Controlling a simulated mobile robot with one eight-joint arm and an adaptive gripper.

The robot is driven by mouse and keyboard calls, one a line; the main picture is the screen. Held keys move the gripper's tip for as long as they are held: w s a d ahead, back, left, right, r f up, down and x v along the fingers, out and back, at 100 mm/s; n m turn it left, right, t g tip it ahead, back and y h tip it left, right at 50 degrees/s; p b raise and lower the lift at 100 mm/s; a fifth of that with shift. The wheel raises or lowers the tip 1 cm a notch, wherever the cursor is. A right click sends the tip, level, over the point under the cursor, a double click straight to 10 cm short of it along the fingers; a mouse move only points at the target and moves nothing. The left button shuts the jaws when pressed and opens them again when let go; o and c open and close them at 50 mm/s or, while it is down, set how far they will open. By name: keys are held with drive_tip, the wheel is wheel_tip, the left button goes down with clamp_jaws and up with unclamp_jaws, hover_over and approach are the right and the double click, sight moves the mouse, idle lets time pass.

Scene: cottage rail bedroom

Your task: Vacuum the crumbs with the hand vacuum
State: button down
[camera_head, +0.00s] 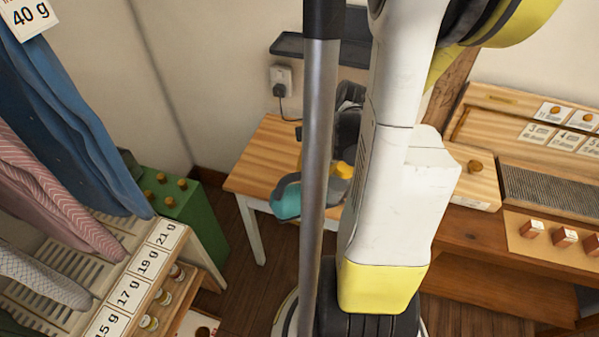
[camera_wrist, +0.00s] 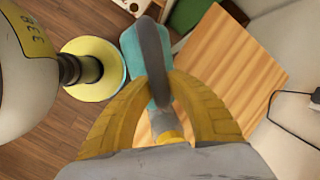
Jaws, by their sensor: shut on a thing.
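The hand vacuum has a teal body (camera_wrist: 131,50) and a dark handle (camera_wrist: 152,55). In the wrist view it lies between the two yellow fingers of my gripper (camera_wrist: 157,82), which are shut on it. In the head view the teal vacuum (camera_head: 287,202) shows at the front edge of a small wooden table (camera_head: 255,165), and my gripper (camera_head: 341,172) is partly hidden behind a grey pole and my arm. In the wrist view the bare tabletop (camera_wrist: 232,75) is to the right of the vacuum. I see no crumbs in either view.
A wall socket with a plug (camera_head: 281,76) and black cable is above the table. A green cabinet (camera_head: 190,215) and a rack with hanging clothes (camera_head: 60,130) stand left. A wooden desk (camera_head: 490,235) stands right. Wooden floor lies between.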

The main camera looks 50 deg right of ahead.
drive_tip(key=shift+s+d+r, duration=0.1)
drive_tip(key=shift+s+r, duration=0.05)
drive_tip(key=shift+s, duration=0.1)
drive_tip(key=shift+r+p, duration=2.85)
drive_tip(key=shift+r, duration=0.55)
